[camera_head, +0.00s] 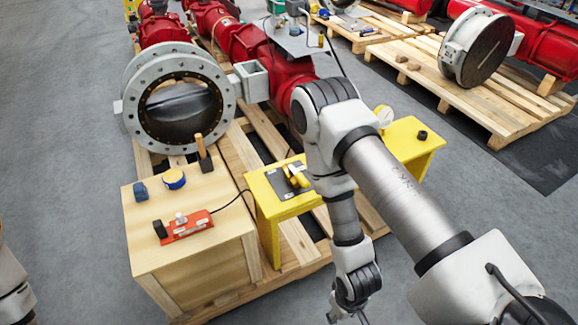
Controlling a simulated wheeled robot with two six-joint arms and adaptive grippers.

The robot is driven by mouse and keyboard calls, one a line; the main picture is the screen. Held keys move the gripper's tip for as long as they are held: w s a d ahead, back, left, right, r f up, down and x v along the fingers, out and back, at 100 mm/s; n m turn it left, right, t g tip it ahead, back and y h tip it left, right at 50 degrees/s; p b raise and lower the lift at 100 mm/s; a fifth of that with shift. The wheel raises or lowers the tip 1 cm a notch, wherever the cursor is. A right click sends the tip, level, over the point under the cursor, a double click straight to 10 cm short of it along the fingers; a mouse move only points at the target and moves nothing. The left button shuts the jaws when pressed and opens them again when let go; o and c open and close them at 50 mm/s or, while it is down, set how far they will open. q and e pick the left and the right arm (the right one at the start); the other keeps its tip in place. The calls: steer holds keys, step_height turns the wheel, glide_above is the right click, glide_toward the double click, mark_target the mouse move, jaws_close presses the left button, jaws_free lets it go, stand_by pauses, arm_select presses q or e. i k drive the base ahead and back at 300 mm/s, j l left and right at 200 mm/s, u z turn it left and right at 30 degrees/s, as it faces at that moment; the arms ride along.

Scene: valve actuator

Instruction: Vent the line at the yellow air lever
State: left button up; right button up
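The yellow air lever (297,176) sits on a dark plate on top of a yellow stand (278,205), near the middle of the head view. My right arm comes in from the lower right and passes just right of the lever. My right gripper (348,318) is at the bottom edge, below and to the right of the lever and apart from it. It is partly cut off by the frame, so its finger opening is unclear. Only a piece of my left arm shows at the lower left edge; its gripper is out of view.
A wooden crate (200,250) left of the stand carries a red device (187,226), a blue-and-yellow round item (174,179) and small items. Behind it stands a large flanged valve (180,108) with red actuator. Another yellow stand (415,142) with a gauge is behind my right arm.

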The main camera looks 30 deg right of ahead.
mark_target(303, 182)
steer(key=l+z, duration=0.2)
steer(key=z, duration=1.3)
steer(key=i+l+z, duration=0.1)
steer(key=l, duration=0.3)
steer(key=i+z, duration=0.05)
